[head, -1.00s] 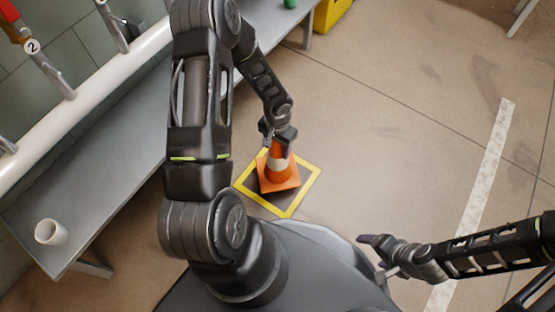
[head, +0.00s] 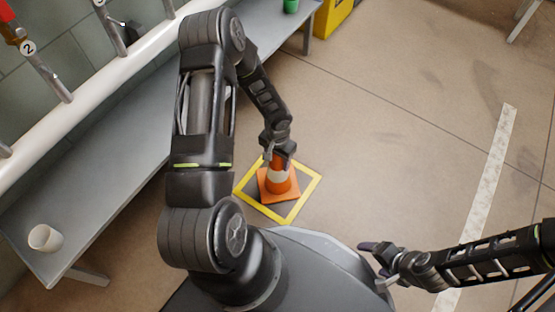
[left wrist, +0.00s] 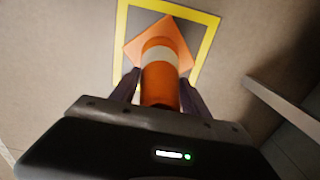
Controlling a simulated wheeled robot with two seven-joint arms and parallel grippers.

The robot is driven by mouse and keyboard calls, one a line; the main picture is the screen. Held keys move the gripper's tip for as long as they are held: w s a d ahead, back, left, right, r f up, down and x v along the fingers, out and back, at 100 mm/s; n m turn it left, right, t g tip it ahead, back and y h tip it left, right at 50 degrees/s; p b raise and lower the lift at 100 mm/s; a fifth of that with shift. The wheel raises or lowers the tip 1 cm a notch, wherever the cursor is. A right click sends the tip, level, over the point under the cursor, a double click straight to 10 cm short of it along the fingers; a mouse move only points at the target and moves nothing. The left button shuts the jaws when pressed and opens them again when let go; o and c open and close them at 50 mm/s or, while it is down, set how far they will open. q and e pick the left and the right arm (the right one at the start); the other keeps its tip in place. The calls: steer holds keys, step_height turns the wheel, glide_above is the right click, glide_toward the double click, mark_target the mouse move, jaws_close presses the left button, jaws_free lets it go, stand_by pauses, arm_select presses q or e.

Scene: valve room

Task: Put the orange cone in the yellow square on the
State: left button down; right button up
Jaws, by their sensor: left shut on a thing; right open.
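The orange cone (head: 278,183) with a white band is upright inside the yellow square (head: 308,193) outlined on the floor. Its base lies within the yellow lines; I cannot tell whether it touches the floor. My left gripper (head: 278,161) is shut on the cone near its top. In the left wrist view the cone (left wrist: 160,75) stands between the two fingers, with its base inside the yellow outline (left wrist: 209,40). The cone's tip is hidden by the gripper. My right gripper (head: 368,261) is open and empty at the lower right, away from the cone.
A grey bench (head: 110,165) runs along the wall at left, with a white cup (head: 45,238) and a green object (head: 291,5) on it. A yellow box (head: 333,15) stands at the back. A white stripe (head: 480,200) crosses the clear floor at right.

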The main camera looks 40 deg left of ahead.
arm_select(q)
steer(key=shift+f, duration=0.15)
steer(key=c, duration=0.5)
jaws_free()
steer(key=shift+r, duration=0.2)
step_height(320, 180, up, 12)
steer(key=p, duration=0.4)
steer(key=shift+p, duration=0.4)
steer(key=s+d+f+h, duration=0.1)
steer(key=s+d, duration=0.3)
steer(key=d, duration=0.3)
steer(key=s+d+f+n+h, duration=0.1)
steer(key=s+d, duration=0.3)
steer(key=d, duration=0.4)
steer(key=s+d+f+n+t+h, duration=0.1)
steer(key=s+d, duration=0.3)
steer(key=d, duration=0.4)
steer(key=shift+s+f+h, duration=0.25)
steer(key=shift+h, duration=0.15)
